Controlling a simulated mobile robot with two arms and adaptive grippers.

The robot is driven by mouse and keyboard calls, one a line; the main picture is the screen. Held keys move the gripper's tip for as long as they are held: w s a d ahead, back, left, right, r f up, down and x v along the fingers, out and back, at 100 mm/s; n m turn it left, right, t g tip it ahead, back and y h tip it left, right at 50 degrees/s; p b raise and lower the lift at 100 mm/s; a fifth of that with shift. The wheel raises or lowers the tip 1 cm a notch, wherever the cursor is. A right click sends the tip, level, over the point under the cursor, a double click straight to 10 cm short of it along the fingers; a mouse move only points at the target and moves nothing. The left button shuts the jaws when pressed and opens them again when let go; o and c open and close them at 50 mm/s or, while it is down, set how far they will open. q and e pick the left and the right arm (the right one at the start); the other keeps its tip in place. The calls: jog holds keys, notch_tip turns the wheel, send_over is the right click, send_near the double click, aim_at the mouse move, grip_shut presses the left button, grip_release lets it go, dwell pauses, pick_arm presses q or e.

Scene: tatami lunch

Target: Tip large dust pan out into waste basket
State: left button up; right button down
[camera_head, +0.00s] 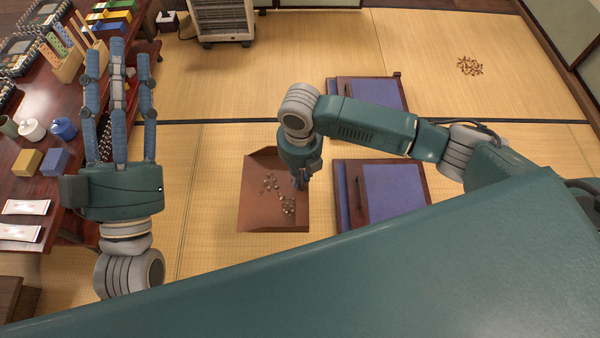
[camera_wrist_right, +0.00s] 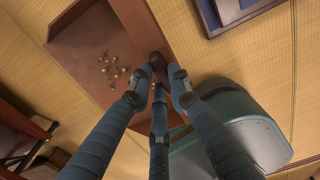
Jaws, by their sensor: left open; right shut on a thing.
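The large dust pan (camera_head: 255,212) is a reddish-brown open tray in the middle of the head view, with small pale bits of debris (camera_head: 279,194) lying in it. It also shows in the right wrist view (camera_wrist_right: 80,55). My right gripper (camera_head: 301,180) is at the pan's right side; in the right wrist view its fingers (camera_wrist_right: 158,88) are closed around the brown handle (camera_wrist_right: 157,62). I cannot tell whether the pan touches the floor. My left gripper (camera_head: 120,65) is open and empty near the table's edge. I cannot make out a waste basket in either view.
A dark red table (camera_head: 75,120) with boxes, pots and packets stands at left. Two blue-cushioned floor seats (camera_head: 395,192) (camera_head: 370,93) lie right of the pan. A heater (camera_head: 222,20) stands at the back. A pile of brown bits (camera_head: 470,66) lies on the tatami at upper right.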

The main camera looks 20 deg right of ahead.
jog(key=shift+r+p, duration=0.9)
jog(key=shift+p, duration=0.05)
pick_arm(q)
notch_tip(320, 180, down, 19)
jog(key=w+a+g+y+p, duration=0.2)
jog(key=g+y, duration=0.1)
jog(key=g, duration=0.7)
pick_arm(e)
jog(key=shift+r, duration=0.75)
jog(key=shift+r+p, duration=0.75)
jog(key=shift+p, duration=0.05)
pick_arm(q)
jog(key=s+a+f+g+y, duration=0.1)
jog(key=s+a+f+g, duration=0.1)
jog(key=s+f+g, duration=0.1)
jog(key=s+a+f+g+y+p, duration=0.1)
jog(key=s+a+f+g, duration=0.1)
jog(key=s+f, duration=0.3)
jog(key=s+a+f+n+g+y, duration=0.1)
jog(key=s+f+g, duration=0.3)
jog(key=s, duration=0.4)
jog(key=shift+s+a+f+p, duration=0.25)
jog(key=shift+a+f+p, duration=0.15)
jog(key=shift+f, duration=0.2)
pick_arm(e)
jog(key=shift+r, duration=0.7)
jog(key=shift+w+r, duration=0.1)
